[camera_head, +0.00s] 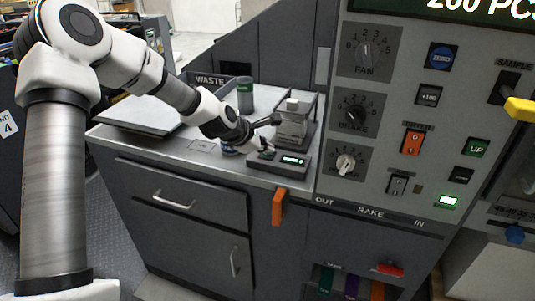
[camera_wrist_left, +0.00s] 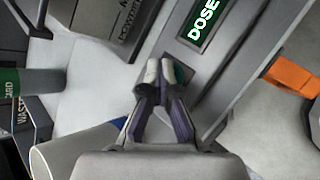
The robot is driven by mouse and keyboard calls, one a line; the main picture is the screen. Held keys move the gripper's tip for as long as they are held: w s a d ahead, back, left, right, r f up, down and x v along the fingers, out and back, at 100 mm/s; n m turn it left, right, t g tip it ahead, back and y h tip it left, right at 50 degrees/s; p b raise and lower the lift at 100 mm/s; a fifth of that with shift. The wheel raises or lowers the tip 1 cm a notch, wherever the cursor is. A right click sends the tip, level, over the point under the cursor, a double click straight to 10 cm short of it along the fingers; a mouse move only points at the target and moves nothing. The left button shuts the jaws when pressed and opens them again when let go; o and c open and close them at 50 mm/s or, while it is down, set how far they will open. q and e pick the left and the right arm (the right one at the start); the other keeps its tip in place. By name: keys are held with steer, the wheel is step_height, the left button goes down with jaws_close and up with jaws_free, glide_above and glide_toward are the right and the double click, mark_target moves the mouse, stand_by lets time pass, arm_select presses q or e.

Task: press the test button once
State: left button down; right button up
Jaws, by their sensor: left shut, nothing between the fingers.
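A small grey dosing unit (camera_head: 290,168) with a lit green display (camera_head: 293,160) stands on the counter. In the left wrist view its display (camera_wrist_left: 203,22) reads "DOSE". My left gripper (camera_head: 263,146) is at the left end of the unit's front panel, shut and empty, pointing down. In the left wrist view its fingertips (camera_wrist_left: 165,72) are together over the panel, beside the display. A small dark green patch (camera_wrist_left: 180,72) shows at the right fingertip, mostly hidden; I cannot tell whether it is the test button or whether the fingers touch it. My right gripper is not in view.
A clear-walled holder (camera_head: 295,120) stands behind the display. A dark green-labelled cup (camera_head: 245,95) and a bin marked WASTE (camera_head: 213,80) are farther back. An orange handle (camera_head: 279,206) hangs at the counter's front edge. A tall control panel (camera_head: 400,150) rises at right.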

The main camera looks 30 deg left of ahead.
mark_target(266, 155)
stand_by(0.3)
arm_select(q)
steer(key=shift+r+p, duration=0.85)
step_height(266, 155, up, 5)
steer(key=p, duration=0.5)
steer(key=shift+r, duration=0.1)
stand_by(0.4)
